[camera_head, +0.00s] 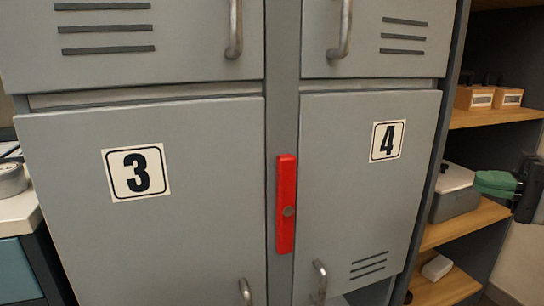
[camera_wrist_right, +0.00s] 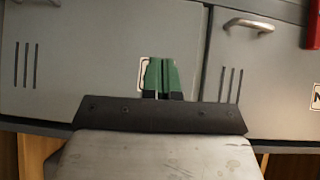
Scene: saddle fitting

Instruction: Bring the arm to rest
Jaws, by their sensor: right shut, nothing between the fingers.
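My right gripper (camera_head: 484,183) comes in from the right edge of the head view, with green fingers and a dark body. Its fingers are shut and empty, pointing left, and in the picture they overlap the edge of a grey box (camera_head: 453,194) by the shelves. In the right wrist view the closed green fingers (camera_wrist_right: 162,74) stand in front of a grey locker front and cover part of a white label. My left gripper is not in view.
Grey locker doors numbered 3 (camera_head: 80,235) and 4 (camera_head: 345,215) fill the middle. A red bar (camera_head: 286,185) stands upright between them. Wooden shelves (camera_head: 470,228) with small boxes (camera_head: 475,98) are at the right. A bench (camera_head: 18,215) is at the left edge.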

